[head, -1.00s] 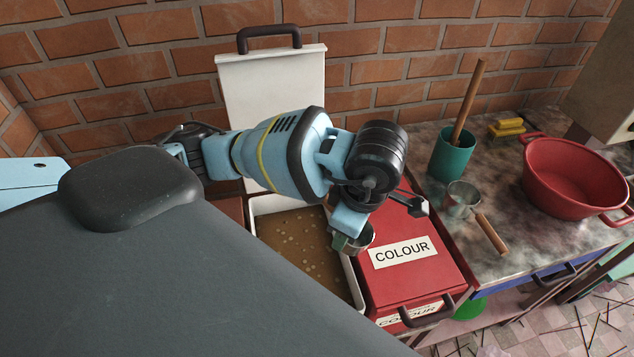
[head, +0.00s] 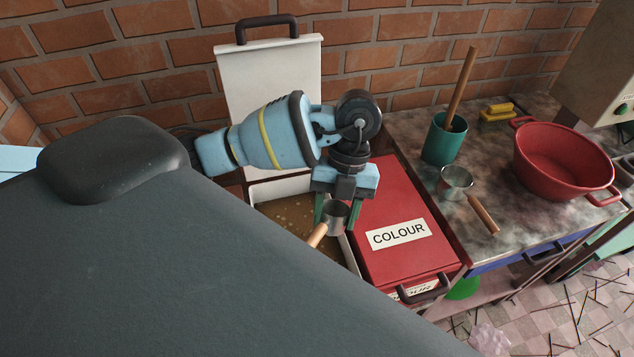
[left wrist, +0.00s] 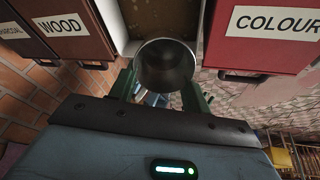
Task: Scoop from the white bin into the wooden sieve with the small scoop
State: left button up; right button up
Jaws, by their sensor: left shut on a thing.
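My left gripper (head: 338,210) is shut on a small metal scoop (head: 336,219) with a wooden handle (head: 317,236). It holds the scoop above the right side of the open white bin (head: 283,188). The bin holds brown powder (head: 291,214) with pale specks. In the left wrist view the scoop cup (left wrist: 166,66) sits between the green fingers (left wrist: 160,92); its inside looks dark grey, with no clear load. I see no wooden sieve, and my right gripper is not in view.
A closed red COLOUR bin (head: 405,205) stands right of the white bin, whose lid (head: 270,95) is raised behind. On the counter are another scoop (head: 457,182), a teal cup (head: 443,143) with a stick, yellow blocks (head: 497,112) and a red basin (head: 567,165). A WOOD bin (left wrist: 75,25) is nearby.

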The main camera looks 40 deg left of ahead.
pick_arm(q)
jog(key=n, duration=0.2)
jog(key=n+h, duration=0.1)
jog(key=n, duration=0.1)
jog(key=s+a+n+h, duration=0.1)
jog(key=n, duration=0.1)
jog(key=shift+f+t, duration=0.3)
jog(key=shift+f, duration=0.1)
jog(key=n, duration=0.2)
jog(key=a+n+t+h, duration=0.1)
jog(key=s+n+h, duration=0.1)
jog(key=n, duration=0.1)
jog(key=shift+a+f+n+t+p, duration=0.2)
jog(key=shift+f+n+t+p, duration=0.1)
jog(key=shift+f+p, duration=0.1)
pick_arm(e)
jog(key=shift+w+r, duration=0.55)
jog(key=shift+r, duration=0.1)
pick_arm(q)
jog(key=shift+f, duration=0.1)
